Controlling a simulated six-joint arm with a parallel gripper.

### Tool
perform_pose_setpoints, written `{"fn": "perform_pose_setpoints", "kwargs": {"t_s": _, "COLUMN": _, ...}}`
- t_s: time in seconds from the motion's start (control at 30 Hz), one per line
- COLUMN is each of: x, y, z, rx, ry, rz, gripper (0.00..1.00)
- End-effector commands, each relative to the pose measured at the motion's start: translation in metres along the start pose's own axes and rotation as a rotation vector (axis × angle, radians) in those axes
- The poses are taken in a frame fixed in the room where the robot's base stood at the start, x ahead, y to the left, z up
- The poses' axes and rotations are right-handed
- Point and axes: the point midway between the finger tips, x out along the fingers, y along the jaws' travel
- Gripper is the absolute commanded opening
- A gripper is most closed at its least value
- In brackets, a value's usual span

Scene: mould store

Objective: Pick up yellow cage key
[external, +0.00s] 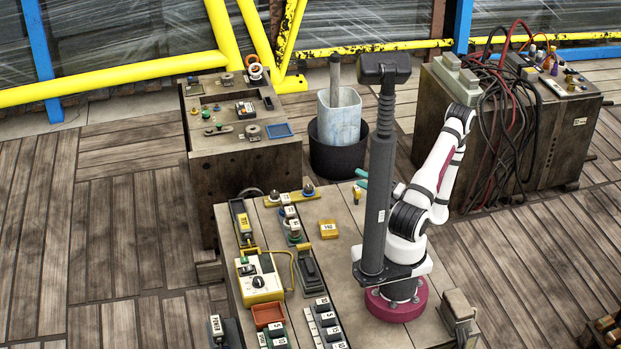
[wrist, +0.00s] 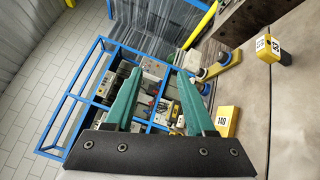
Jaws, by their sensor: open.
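A small flat yellow block with a white number label (external: 328,229) lies on the bench left of my arm; it also shows right of the jaws in the wrist view (wrist: 227,122). A second yellow piece with a label (wrist: 268,48) lies at the upper right of the wrist view. I cannot tell for certain which is the yellow cage key. My gripper (wrist: 159,75) has two teal fingers spread apart with nothing held between them. It hangs above the bench's far edge, clear of both yellow pieces. In the external view my dark column and arm partly hide it.
A yellow strip with blue-ringed knobs (wrist: 215,68) lies near the yellow block. A yellow control box (external: 259,281), an orange-red tray (external: 268,314) and several labelled black blocks crowd the bench's left. A blue frame (wrist: 75,100) lies below. Bare bench surrounds the labelled block.

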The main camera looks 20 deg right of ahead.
Motion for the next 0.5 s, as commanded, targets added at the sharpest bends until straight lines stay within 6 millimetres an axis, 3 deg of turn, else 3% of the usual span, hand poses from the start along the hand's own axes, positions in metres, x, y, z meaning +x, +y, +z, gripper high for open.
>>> {"fn": "perform_pose_setpoints", "kwargs": {"t_s": 0.03, "x": -0.012, "y": -0.023, "z": 0.011, "rx": 0.112, "ry": -0.126, "rz": -0.044, "gripper": 0.55}}
{"fn": "perform_pose_setpoints", "kwargs": {"t_s": 0.1, "x": -0.028, "y": -0.049, "z": 0.022, "rx": 0.22, "ry": -0.263, "rz": -0.092, "gripper": 0.55}}
{"fn": "perform_pose_setpoints", "kwargs": {"t_s": 0.17, "x": -0.036, "y": -0.062, "z": 0.026, "rx": 0.273, "ry": -0.33, "rz": -0.114, "gripper": 0.55}}
{"fn": "perform_pose_setpoints", "kwargs": {"t_s": 0.5, "x": -0.044, "y": -0.14, "z": 0.004, "rx": 0.295, "ry": -0.356, "rz": -0.125, "gripper": 0.55}}
